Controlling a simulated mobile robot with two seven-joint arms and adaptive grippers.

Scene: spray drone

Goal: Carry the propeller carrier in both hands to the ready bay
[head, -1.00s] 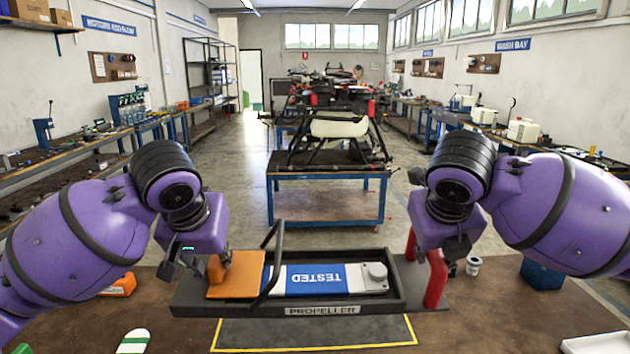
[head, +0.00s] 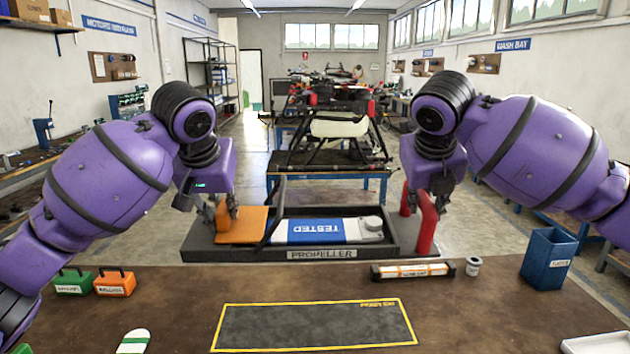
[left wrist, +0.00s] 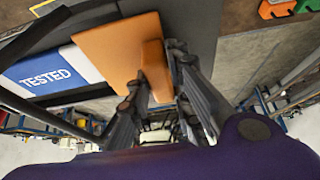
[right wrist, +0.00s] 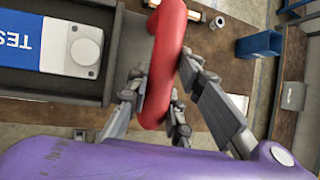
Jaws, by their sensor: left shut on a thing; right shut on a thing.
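The propeller carrier (head: 320,254) is a dark, shallow tray labelled PROPELLER, about level at the table's far edge. A white and blue TESTED piece (head: 315,231) lies in it, and a dark bar stands up from it. My left gripper (head: 222,212) is shut on the upright orange grip at the left end; this grip also shows in the left wrist view (left wrist: 155,68). My right gripper (head: 428,205) is shut on the red handle (right wrist: 168,50) at the right end. The ready bay (head: 315,327) is a dark, yellow-outlined rectangle on the near table, empty.
A green box (head: 73,282) and an orange box (head: 115,284) stand left on the table. A dark case (head: 413,271), a small cup (head: 473,266) and a blue bin (head: 548,262) stand right. A drone (head: 335,125) sits on a blue stand beyond.

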